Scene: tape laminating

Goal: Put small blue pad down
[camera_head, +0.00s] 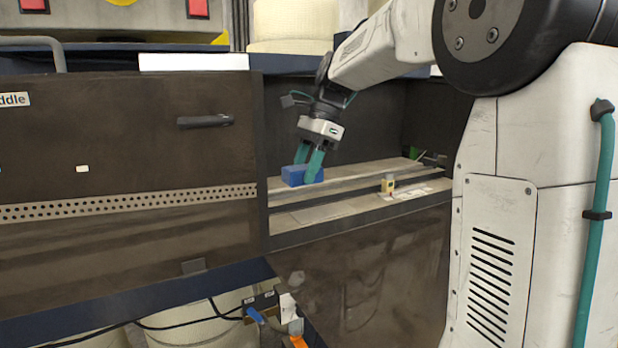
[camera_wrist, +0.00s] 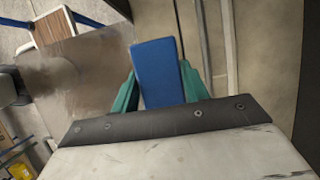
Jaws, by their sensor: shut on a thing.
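The small blue pad (camera_head: 294,176) is between the teal fingers of my gripper (camera_head: 309,164) in the head view. It is at the left end of the open bay, at the level of the pale ledge (camera_head: 340,174). I cannot tell whether the pad touches the ledge. In the wrist view the blue pad (camera_wrist: 158,72) stands out between the two teal fingertips of my gripper (camera_wrist: 160,88). The fingers are shut on it from both sides. Its lower end is hidden behind the gripper body.
A dark panel with a handle (camera_head: 205,121) stands just left of the bay. A small yellowish object (camera_head: 388,184) sits on the rail to the right of the pad. A white flat box (camera_head: 193,62) lies above the panel. The ledge between pad and yellowish object looks clear.

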